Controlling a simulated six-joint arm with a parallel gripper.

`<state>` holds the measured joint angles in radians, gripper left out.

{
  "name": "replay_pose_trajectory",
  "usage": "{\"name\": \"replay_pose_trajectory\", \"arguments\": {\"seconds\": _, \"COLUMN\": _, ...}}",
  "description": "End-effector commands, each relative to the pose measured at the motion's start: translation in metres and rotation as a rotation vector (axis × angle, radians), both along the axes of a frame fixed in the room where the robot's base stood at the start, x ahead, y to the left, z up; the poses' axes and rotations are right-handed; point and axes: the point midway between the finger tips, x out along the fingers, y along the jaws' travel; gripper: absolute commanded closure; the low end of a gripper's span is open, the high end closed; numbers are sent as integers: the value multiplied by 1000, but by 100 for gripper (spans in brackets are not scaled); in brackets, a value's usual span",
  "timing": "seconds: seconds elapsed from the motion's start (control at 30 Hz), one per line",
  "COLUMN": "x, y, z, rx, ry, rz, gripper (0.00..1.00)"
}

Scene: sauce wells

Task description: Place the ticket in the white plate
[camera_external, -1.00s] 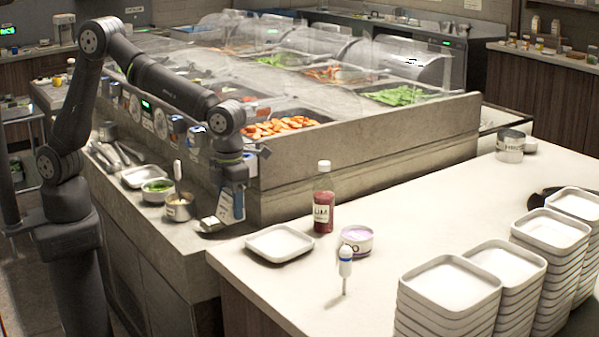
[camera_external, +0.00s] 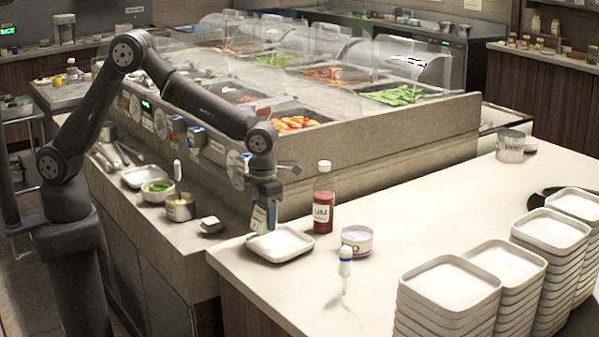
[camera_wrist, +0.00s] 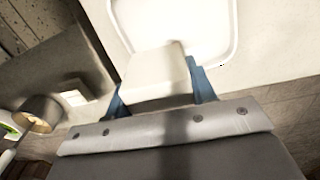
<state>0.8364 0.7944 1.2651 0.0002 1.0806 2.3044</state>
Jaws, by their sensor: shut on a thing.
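The ticket (camera_wrist: 155,72) is a pale, flat block pinched between the blue fingers of my gripper (camera_wrist: 159,92) in the wrist view. In the external view my gripper (camera_external: 264,212) points down just behind the left part of the white plate (camera_external: 279,245), and the ticket (camera_external: 259,219) shows at its fingertips. The white plate is square with a raised rim and lies flat on the counter. In the wrist view the plate (camera_wrist: 205,28) lies just beyond the ticket, whose far end overlaps its near edge. The gap between ticket and plate is hard to judge.
A red sauce bottle (camera_external: 323,205) and a round labelled tub (camera_external: 356,240) stand right of the plate. A blue-and-white upright tool (camera_external: 345,268) stands in front. Stacked plates (camera_external: 448,300) fill the right front.

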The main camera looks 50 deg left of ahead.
Motion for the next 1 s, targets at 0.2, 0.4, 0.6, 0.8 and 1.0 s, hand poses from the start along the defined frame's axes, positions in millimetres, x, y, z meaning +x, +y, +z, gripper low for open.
{"name": "replay_pose_trajectory", "arguments": {"seconds": 0.2, "x": -1, "y": 0, "z": -26, "rx": 0, "ry": 0, "rz": 0, "gripper": 72}}
{"name": "replay_pose_trajectory", "arguments": {"seconds": 0.4, "x": -1, "y": 0, "z": -26, "rx": 0, "ry": 0, "rz": 0, "gripper": 72}}
{"name": "replay_pose_trajectory", "arguments": {"seconds": 0.6, "x": -1, "y": 0, "z": -31, "rx": 1, "ry": 1, "rz": 0, "gripper": 72}}
{"name": "replay_pose_trajectory", "arguments": {"seconds": 0.8, "x": -1, "y": 0, "z": -31, "rx": 1, "ry": 0, "rz": 0, "gripper": 28}}
{"name": "replay_pose_trajectory", "arguments": {"seconds": 1.0, "x": -1, "y": 0, "z": -30, "rx": 0, "ry": 0, "rz": 0, "gripper": 28}}
